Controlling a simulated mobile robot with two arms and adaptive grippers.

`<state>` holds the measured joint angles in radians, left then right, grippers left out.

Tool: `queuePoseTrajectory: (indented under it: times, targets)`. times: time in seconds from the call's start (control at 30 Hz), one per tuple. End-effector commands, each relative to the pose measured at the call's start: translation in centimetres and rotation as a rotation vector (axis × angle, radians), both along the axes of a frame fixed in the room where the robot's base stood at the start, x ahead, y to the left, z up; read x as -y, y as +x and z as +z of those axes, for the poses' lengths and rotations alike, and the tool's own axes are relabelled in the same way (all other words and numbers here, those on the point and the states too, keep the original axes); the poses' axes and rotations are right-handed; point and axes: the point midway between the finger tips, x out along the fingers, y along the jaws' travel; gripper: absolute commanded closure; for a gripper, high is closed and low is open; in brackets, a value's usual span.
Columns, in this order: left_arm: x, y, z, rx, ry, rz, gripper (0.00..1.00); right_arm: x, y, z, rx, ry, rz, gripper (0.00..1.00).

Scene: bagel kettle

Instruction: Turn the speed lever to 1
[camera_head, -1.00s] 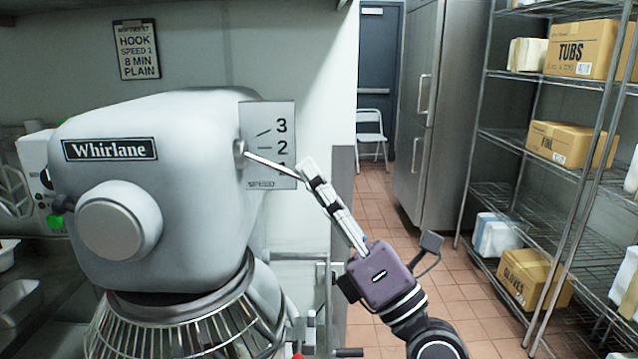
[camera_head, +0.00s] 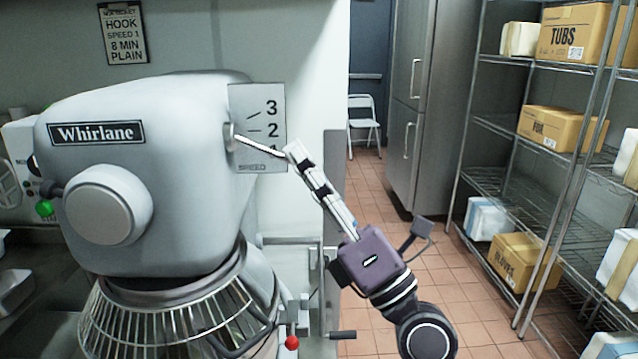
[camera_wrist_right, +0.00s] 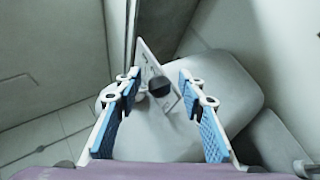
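The speed lever (camera_head: 262,147) is a thin rod on the side of the grey Whirlane mixer (camera_head: 180,120). It slopes down to the right across the speed plate (camera_head: 243,108), near the mark 1, which is partly hidden. My right gripper (camera_head: 293,152) is at the lever's outer end. In the right wrist view my right gripper (camera_wrist_right: 157,86) is open, with the lever's dark round end (camera_wrist_right: 159,87) between its fingers and a visible gap on both sides. My left gripper is not in view.
A wire bowl guard (camera_head: 165,320) is below the mixer head. A red knob (camera_head: 292,342) is near the bottom centre. Wire shelves (camera_head: 520,190) with boxes stand on the right. The tiled floor (camera_head: 390,225) between is clear, with a white chair (camera_head: 363,118) at the back.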

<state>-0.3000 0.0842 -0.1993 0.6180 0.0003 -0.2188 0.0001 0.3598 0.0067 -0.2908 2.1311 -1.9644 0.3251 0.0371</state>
Motion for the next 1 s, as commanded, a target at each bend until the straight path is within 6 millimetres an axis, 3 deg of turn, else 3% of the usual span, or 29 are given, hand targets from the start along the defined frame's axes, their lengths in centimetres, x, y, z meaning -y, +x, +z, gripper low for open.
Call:
queuePoseTrajectory:
  times: [0.37, 1.0]
  targets:
    - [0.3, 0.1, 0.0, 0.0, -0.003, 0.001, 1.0, 2.5, -2.6, -3.2, -0.005, -0.006, 0.0, 0.63]
    - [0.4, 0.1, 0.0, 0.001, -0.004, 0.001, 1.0, 5.7, -6.0, -7.0, -0.005, -0.001, -0.001, 0.63]
